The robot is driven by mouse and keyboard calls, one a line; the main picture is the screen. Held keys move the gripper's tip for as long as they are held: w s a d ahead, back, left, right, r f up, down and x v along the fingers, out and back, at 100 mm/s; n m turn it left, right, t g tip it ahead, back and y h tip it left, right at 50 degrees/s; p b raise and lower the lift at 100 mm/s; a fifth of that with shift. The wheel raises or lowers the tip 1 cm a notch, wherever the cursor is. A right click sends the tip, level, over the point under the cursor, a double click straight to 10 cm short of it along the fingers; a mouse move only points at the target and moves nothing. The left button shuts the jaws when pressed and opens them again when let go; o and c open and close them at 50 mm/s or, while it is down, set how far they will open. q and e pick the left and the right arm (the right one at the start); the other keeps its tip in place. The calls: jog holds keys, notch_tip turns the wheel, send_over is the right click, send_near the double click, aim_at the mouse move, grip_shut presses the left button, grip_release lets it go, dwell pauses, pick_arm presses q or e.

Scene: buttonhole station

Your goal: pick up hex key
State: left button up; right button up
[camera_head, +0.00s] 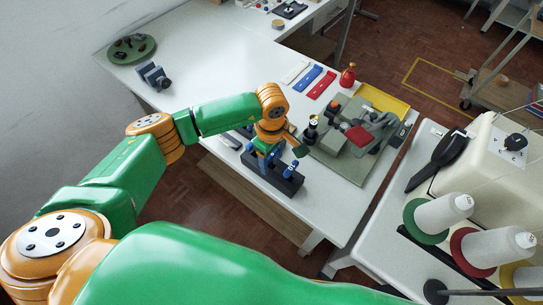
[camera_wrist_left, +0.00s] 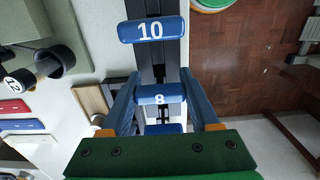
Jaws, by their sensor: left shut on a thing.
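A blue handle marked 8 (camera_wrist_left: 160,97), which looks like a hex key's handle, sits between the fingers of my left gripper (camera_wrist_left: 160,90) in the left wrist view. The gripper is shut on it. A second blue handle marked 10 (camera_wrist_left: 150,30) stands farther along the same dark rack (camera_wrist_left: 160,62). In the head view my left gripper (camera_head: 267,152) points down at the dark rack (camera_head: 287,184), which stands near the front edge of the white table. The shaft of the held key is hidden. My right gripper is not in view.
Beside the rack stands a grey machine with a red part (camera_head: 357,135) on a green-grey mat. Behind lie blue (camera_head: 304,78) and red (camera_head: 322,85) strips and a red bottle (camera_head: 348,75). Thread cones (camera_head: 443,212) stand at right. The table's left middle is mostly clear.

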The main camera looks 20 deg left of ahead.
pick_arm(q)
jog(key=shift+c, duration=0.6)
jog(key=shift+w, duration=0.1)
notch_tip(320, 180, up, 9)
jog(key=shift+r+b, duration=0.1)
jog(key=shift+b, duration=1.15)
notch_tip(320, 180, up, 6)
jog(key=p, duration=0.3)
